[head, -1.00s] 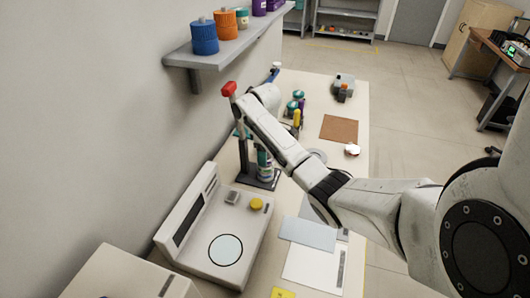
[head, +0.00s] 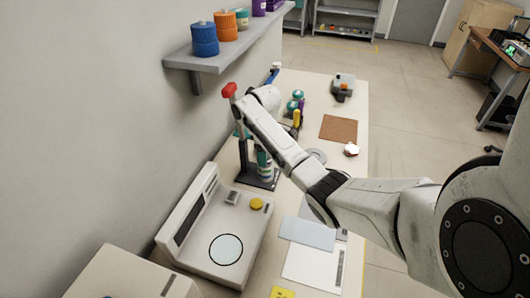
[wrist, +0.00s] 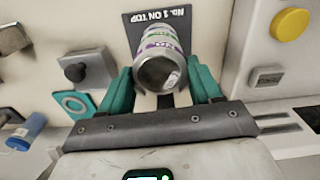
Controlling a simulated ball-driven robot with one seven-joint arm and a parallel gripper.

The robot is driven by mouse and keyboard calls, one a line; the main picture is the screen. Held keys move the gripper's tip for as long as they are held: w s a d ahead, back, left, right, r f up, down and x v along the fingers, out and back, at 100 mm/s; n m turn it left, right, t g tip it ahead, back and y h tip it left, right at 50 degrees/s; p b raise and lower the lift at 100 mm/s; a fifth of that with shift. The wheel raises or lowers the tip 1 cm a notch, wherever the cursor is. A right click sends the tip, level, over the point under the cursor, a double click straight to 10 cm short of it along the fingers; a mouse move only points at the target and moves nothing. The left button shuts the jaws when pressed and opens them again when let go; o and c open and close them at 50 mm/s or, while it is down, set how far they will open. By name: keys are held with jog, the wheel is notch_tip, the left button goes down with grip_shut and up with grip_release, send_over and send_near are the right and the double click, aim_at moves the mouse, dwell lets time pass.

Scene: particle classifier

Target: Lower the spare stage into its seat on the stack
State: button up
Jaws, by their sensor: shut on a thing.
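In the wrist view a metallic cylindrical stage (wrist: 158,72), its open mouth facing the camera, sits between the teal fingers of my gripper (wrist: 162,80), which is shut on it. Green, white and purple bands show just beyond its rim. Behind it is the dark base plate (wrist: 205,35) lettered "No. 1 ON TOP". In the head view the teal and white banded stack (head: 263,165) stands upright on the dark stand (head: 256,183), below my forearm. My arm hides most of the gripper there. I cannot tell whether the held stage touches the stack.
A post with a red head (head: 229,90) rises beside the stack. A grey instrument with a round pad (head: 226,249) and yellow button (head: 256,204) stands in front. A wall shelf (head: 215,62) with coloured jars overhangs the left. A brown mat (head: 338,128) lies bare farther back.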

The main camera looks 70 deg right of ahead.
jog(key=shift+f, duration=0.45)
dwell(0.8)
jog(key=o, duration=1.2)
notch_tip(320, 180, up, 9)
jog(key=shift+r+p, duration=0.2)
jog(key=shift+p, duration=0.4)
jog(key=shift+r+p, duration=0.7)
